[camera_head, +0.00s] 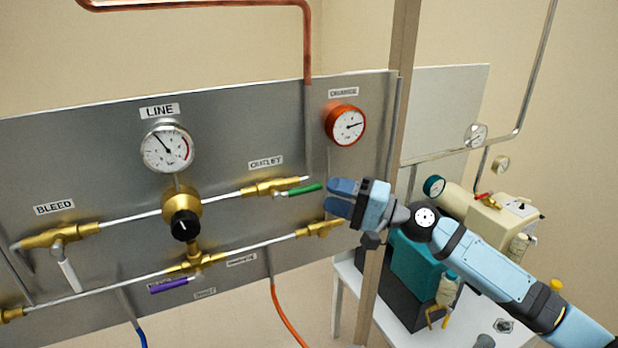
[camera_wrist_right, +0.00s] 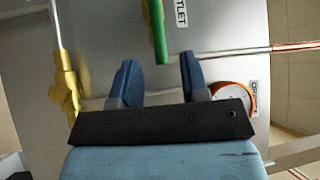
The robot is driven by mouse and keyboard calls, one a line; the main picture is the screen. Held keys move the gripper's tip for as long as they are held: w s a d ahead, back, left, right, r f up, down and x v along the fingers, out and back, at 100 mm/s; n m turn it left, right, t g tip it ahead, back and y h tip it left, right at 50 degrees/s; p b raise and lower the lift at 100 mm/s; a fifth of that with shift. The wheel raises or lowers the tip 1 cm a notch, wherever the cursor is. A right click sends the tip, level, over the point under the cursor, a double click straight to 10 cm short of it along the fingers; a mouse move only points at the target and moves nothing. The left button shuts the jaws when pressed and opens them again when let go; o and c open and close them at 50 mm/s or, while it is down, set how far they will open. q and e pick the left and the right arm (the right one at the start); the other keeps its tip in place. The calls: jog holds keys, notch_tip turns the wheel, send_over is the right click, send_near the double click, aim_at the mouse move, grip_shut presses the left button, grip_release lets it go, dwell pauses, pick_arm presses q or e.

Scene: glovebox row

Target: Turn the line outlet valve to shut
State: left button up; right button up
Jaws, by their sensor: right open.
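The line outlet valve (camera_head: 268,187) is a brass body under the OUTLET label on the grey panel. Its green lever (camera_head: 304,190) points right, roughly in line with the pipe. My right gripper (camera_head: 332,197) is open and empty, just right of the lever's tip. In the right wrist view the green lever (camera_wrist_right: 158,32) hangs from the top, and its tip is a little beyond the gap between the open blue fingers (camera_wrist_right: 158,72). I cannot tell the exact distance between fingers and lever. My left gripper is not in view.
The LINE gauge (camera_head: 168,147), black-knobbed regulator (camera_head: 184,222), purple lever (camera_head: 176,285) and white bleed lever (camera_head: 69,274) are on the panel (camera_head: 100,160). An orange gauge (camera_head: 345,124) sits above my right gripper. A brown post (camera_head: 385,200) stands beside it.

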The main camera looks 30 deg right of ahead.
aim_at(310, 188)
jog(key=p+x, duration=0.1)
jog(key=x, duration=0.3)
jog(key=shift+w+a+r+p, duration=0.1)
jog(key=shift+r+p, duration=0.05)
jog(key=shift+p, duration=0.25)
jog(key=shift+w+a, duration=0.45)
jog(key=shift+w, duration=0.05)
jog(key=shift+c, duration=0.9)
grip_shut()
